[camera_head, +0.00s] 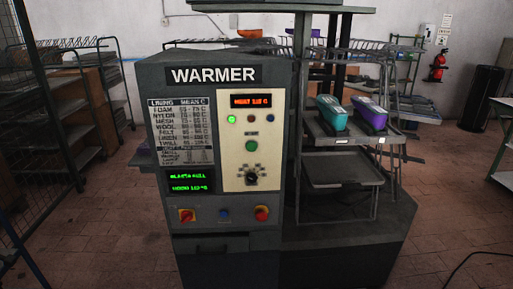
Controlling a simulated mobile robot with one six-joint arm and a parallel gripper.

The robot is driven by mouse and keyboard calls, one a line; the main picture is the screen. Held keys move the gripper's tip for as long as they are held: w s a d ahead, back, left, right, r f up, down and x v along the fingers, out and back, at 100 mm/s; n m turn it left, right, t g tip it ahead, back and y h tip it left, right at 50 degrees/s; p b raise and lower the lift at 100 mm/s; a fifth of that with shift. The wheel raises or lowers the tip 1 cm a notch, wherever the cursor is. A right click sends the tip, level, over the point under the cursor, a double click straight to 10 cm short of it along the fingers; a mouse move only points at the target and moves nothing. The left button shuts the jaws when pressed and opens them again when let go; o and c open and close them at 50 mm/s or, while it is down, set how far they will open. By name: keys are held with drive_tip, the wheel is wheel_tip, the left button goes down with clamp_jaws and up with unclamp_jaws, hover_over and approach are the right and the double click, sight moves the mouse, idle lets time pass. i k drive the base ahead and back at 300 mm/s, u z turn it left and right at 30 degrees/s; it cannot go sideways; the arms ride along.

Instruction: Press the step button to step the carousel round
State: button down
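The warmer machine (217,120) stands in the middle of the view, with a cream control panel on its front. A round green button (251,145) sits mid-panel under a small label that I cannot read. A black rotary knob (251,176) is below it. I cannot tell which control is the step button. To the right, the carousel's shelf (343,139) bears a teal item (332,114) and a purple item (369,113). My gripper is not in view.
A lower empty tray (341,172) hangs beneath the shelf. A red display (250,101) and green-text displays (189,182) are lit. Wire racks (58,130) stand at left; a dark bin (481,97) and a table edge (501,178) are at right. Tiled floor lies clear around the machine.

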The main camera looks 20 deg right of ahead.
sight(251, 146)
drive_tip(key=z, duration=0.15)
drive_tip(key=k, duration=1.3)
drive_tip(key=u, duration=1)
drive_tip(key=i, duration=1)
drive_tip(key=u, duration=0.05)
